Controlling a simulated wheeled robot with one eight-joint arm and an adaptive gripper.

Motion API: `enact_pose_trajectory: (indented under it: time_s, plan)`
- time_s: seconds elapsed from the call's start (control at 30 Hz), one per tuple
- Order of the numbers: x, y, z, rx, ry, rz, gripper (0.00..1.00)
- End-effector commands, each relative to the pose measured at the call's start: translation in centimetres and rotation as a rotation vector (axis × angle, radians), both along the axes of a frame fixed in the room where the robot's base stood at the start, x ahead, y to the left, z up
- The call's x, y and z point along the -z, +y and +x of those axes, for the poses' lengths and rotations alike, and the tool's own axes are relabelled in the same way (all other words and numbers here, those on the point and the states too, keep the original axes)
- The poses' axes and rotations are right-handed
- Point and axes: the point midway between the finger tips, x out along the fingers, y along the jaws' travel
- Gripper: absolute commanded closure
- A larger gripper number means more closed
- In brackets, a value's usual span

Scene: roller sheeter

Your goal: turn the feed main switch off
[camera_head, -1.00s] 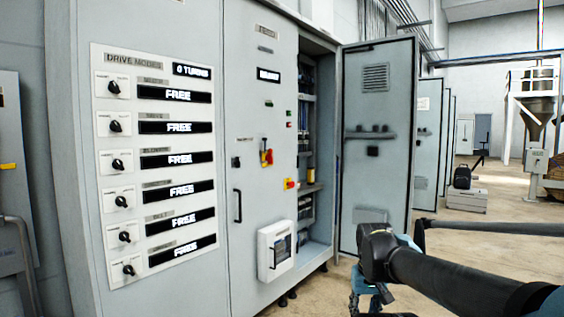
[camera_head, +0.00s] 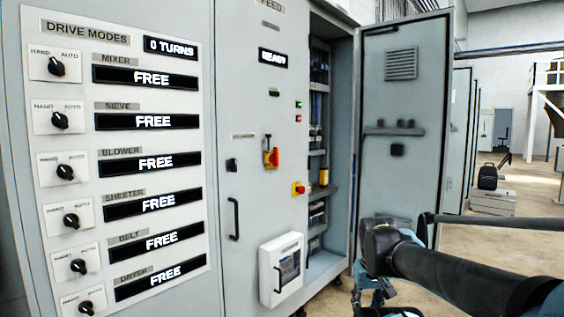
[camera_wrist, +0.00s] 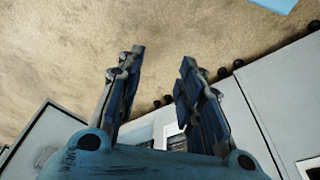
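The feed cabinet (camera_head: 245,200) stands in the middle of the head view, with a label reading FEED at its top and a display reading READY. A red rotary handle on a yellow plate (camera_head: 271,156), which looks like the main switch, sits at mid height on its front. In the head view my arm reaches in from the right, away from the switch.
A drive modes panel (camera_head: 125,160) with several black knobs and FREE displays is at left. The cabinet door (camera_head: 402,130) stands open beside the shelves. A red button on yellow (camera_head: 298,189), a black handle (camera_head: 234,218) and a white box (camera_head: 281,268) are on the cabinet front.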

Motion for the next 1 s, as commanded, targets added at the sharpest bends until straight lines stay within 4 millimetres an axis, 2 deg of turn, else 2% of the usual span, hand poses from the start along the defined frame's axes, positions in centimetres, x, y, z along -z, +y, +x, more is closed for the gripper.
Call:
enact_pose_trajectory:
  time_s: [0.33, 0.4, 0.47, 0.57, 0.67, 0.8, 1.0]
  plan:
    - [0.0, 0.0, 0.0, 0.002, 0.000, 0.001, 0.66]
    - [-0.7, 0.3, -0.6, 0.013, -0.014, 0.016, 0.66]
    - [-1.1, 0.8, -0.1, 0.041, -0.019, 0.046, 0.66]
    - [-2.6, 2.8, 1.7, 0.128, -0.030, 0.138, 0.66]
    - [-4.8, 5.3, 4.4, 0.258, -0.038, 0.284, 0.66]
    - [-8.8, 8.9, 9.1, 0.470, -0.021, 0.519, 0.66]
    - [-15.0, 12.9, 16.3, 0.771, 0.062, 0.857, 0.66]
